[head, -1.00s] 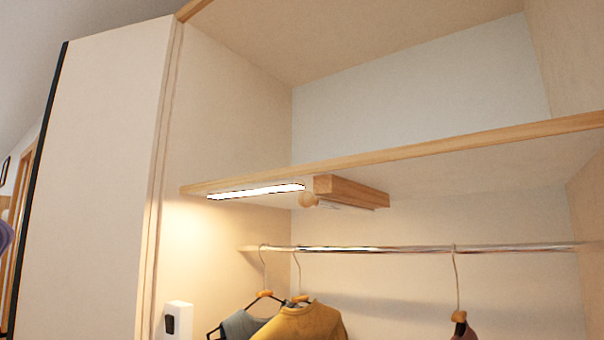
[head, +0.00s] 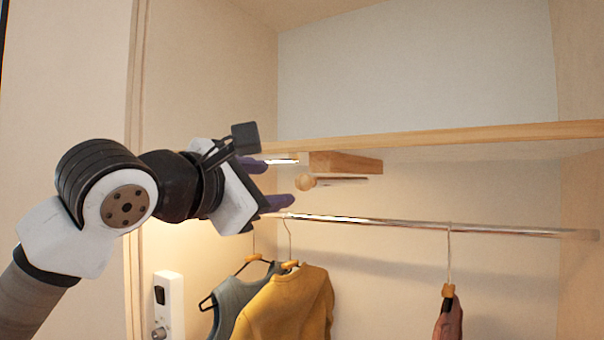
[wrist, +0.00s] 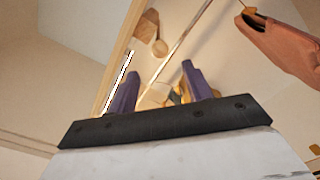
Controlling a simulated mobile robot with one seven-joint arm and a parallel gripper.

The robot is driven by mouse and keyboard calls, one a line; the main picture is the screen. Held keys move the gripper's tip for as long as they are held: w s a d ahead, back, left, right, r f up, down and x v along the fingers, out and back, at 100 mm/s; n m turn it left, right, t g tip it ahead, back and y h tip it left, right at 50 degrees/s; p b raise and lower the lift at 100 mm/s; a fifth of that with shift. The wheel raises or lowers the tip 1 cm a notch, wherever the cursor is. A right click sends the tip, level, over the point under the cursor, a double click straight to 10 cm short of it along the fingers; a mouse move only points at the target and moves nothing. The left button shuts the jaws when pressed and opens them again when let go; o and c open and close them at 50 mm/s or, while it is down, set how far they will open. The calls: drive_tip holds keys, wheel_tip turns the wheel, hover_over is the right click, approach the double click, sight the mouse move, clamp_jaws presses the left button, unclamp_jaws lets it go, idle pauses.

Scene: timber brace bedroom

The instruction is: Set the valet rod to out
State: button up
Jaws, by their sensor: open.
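The valet rod has a round wooden knob (head: 305,183) at its front end, with a thin rod running back from it. It sits below a wooden block (head: 346,163) fixed under the shelf (head: 440,138). My gripper (head: 277,182) is open and empty, with its purple fingers just left of the knob and apart from it. In the wrist view the knob (wrist: 160,48) shows beyond the two open fingers, in front of the block (wrist: 146,25). Most of the rod is hidden behind the knob.
A metal hanging rail (head: 400,225) runs below the shelf. A yellow top (head: 290,305), a grey garment (head: 237,300) and a reddish-brown garment (head: 449,318) hang from it. A lit strip (head: 281,161) is under the shelf. A white wall unit (head: 169,305) is at lower left.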

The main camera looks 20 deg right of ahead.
sight(299, 183)
drive_tip(key=p+x, duration=0.3)
drive_tip(key=x, duration=0.6)
drive_tip(key=shift+w+d, duration=0.2)
drive_tip(key=shift+d, duration=0.1)
drive_tip(key=shift+c, duration=0.3)
clamp_jaws()
